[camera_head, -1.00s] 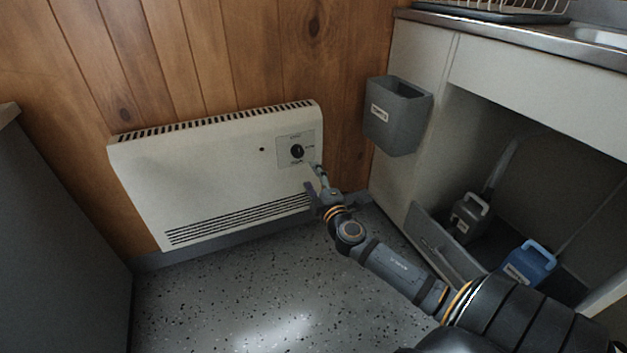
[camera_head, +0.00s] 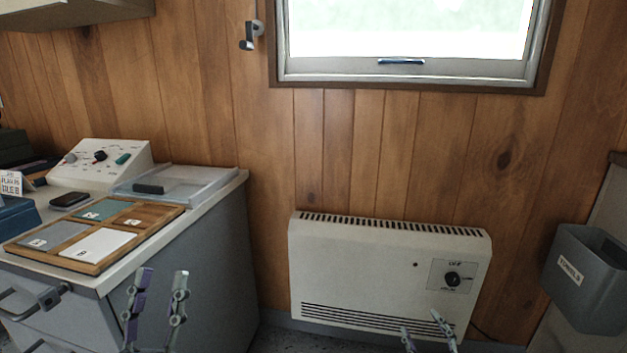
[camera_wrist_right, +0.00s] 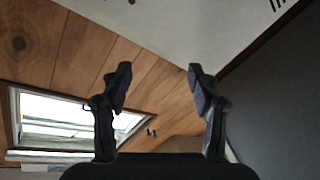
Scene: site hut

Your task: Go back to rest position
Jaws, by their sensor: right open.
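My left gripper (camera_head: 157,303) shows at the bottom left of the head view, fingers up and apart, with nothing between them, in front of the grey cabinet. My right gripper (camera_head: 425,332) shows at the bottom edge, in front of the lower right of the white wall heater (camera_head: 370,265). Its fingers are apart and empty. In the right wrist view the same two fingers (camera_wrist_right: 158,85) stand wide apart with only the room behind them. The heater's black knob (camera_head: 452,279) is clear of both grippers. Most of both arms is out of view.
A counter (camera_head: 222,197) at left carries a wooden tray (camera_head: 163,217), a control box (camera_head: 100,165), a clear tray (camera_head: 207,183) and a phone-like black object (camera_head: 69,199). A grey towel bin (camera_head: 590,275) hangs at right. A window (camera_head: 405,68) is above.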

